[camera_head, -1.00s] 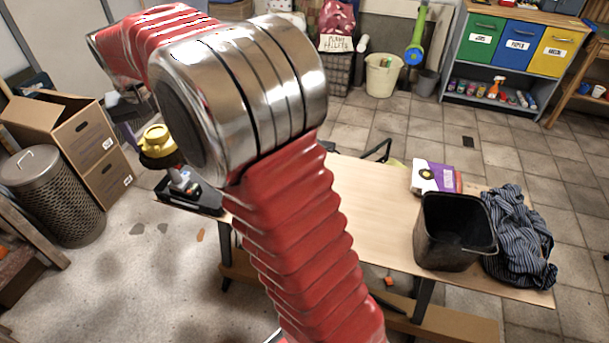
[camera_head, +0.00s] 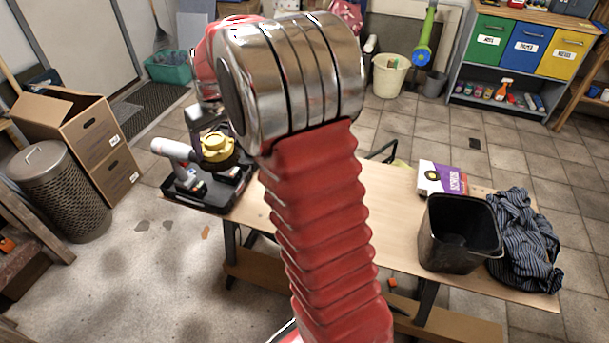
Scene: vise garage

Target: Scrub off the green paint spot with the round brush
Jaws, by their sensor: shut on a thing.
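The round brush (camera_head: 217,148) has a yellow top and a dark underside. My gripper (camera_head: 212,128) is shut on it from above and holds it over the black tray (camera_head: 202,205) at the left end of the workbench (camera_head: 395,205). The brush hides part of the tray, and I cannot tell how far it is above it. My red arm covers the middle of the workbench. No green paint spot shows in this view.
A white and grey power tool (camera_head: 178,152) stands in the tray close left of the brush. A black bin (camera_head: 458,235), a striped cloth (camera_head: 525,240) and a purple-white box (camera_head: 440,178) occupy the bench's right end. Bare bench top shows between my arm and the bin.

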